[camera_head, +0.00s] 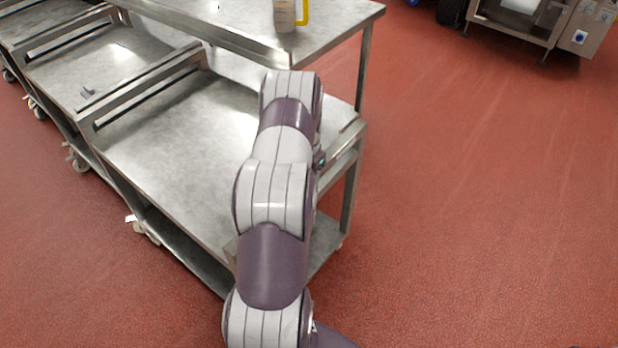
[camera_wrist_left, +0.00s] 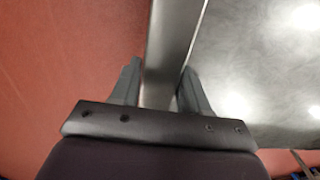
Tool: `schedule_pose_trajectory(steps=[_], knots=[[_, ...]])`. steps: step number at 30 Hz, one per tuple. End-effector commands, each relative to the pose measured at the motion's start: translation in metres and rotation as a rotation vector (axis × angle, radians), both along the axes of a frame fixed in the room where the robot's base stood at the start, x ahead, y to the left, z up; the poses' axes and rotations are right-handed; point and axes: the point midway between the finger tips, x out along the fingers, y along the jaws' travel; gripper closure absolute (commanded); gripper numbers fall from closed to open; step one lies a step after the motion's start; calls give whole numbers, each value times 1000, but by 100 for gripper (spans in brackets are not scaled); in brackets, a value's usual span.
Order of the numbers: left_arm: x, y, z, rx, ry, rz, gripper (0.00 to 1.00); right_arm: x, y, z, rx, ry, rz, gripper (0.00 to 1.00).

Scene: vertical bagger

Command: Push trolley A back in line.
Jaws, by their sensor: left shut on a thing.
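The nearest steel trolley (camera_head: 180,145) stands at the end of a line of similar trolleys, with a flat upper deck and a lower shelf. No letter on it is readable, so I cannot tell for sure that it is trolley A. My left arm crosses in front of its right part and hides the left gripper in the head view. In the left wrist view my left gripper (camera_wrist_left: 159,76) is shut on a flat steel bar (camera_wrist_left: 174,40), with a finger on each side. Red floor shows left of the bar and a steel deck right of it. My right gripper is not in view.
Another trolley (camera_head: 105,55) stands directly behind the nearest one, with more farther left. A higher steel table (camera_head: 235,22) stands beside the line, carrying a jug (camera_head: 284,16) with a yellow handle. A machine (camera_head: 520,22) stands at the upper right. The red floor (camera_head: 480,200) is clear on the right.

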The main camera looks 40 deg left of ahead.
Motion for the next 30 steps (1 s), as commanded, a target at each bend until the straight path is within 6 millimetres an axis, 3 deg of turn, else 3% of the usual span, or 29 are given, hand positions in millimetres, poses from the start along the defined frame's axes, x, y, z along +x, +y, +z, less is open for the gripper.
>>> schedule_pose_trajectory(steps=[10, 11, 12, 13, 23, 26, 30], knots=[[1, 4, 2, 7, -4, -2, 100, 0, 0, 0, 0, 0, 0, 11], [1, 4, 2, 8, -4, -2, 52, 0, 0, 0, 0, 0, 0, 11], [1, 4, 2, 8, -5, -2, 39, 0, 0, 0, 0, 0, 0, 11], [1, 4, 2, 8, -4, -2, 34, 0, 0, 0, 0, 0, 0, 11], [1, 3, 7, 6, -4, -1, 34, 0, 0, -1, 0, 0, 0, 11], [1, 4, 25, 8, -6, -1, 34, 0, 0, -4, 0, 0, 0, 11], [1, 4, 63, 8, -7, 0, 34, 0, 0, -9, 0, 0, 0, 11]])
